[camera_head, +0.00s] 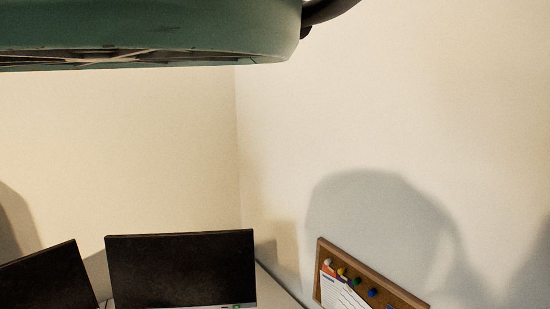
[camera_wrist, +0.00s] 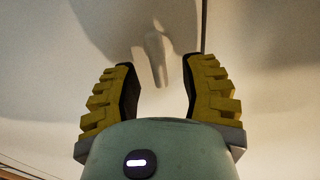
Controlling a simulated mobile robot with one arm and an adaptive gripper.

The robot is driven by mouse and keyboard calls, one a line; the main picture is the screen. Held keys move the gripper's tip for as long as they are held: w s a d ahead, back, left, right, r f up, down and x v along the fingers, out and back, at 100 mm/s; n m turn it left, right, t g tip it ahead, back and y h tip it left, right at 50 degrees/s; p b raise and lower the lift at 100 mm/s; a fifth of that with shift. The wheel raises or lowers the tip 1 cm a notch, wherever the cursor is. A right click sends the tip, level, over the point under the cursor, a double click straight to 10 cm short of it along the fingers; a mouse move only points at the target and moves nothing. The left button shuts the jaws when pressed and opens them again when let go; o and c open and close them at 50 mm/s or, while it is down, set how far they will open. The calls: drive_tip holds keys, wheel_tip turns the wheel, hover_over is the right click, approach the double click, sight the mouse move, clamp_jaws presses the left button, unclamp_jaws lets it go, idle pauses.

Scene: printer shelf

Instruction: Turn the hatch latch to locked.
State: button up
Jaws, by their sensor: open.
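My gripper (camera_wrist: 161,92) shows in the wrist view with its two yellow ridged fingers spread apart. It is open, and nothing is between the fingers. Behind it is a pale, bare surface with shadows on it. The gripper is not in the head view. I see no hatch and no latch in either view, so I cannot tell where the gripper is relative to them.
In the head view, two dark monitors stand low at the left: one at the edge (camera_head: 48,280) and one nearer the middle (camera_head: 182,270). A corkboard (camera_head: 395,293) with papers and coloured pins is at lower right. The pale walls (camera_head: 400,100) are otherwise bare.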

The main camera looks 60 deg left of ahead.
drive_tip(key=shift+w+a, duration=0.15)
drive_tip(key=shift+w, duration=0.3)
drive_tip(key=shift+f, duration=0.1)
drive_tip(key=shift+o, duration=0.5)
clamp_jaws()
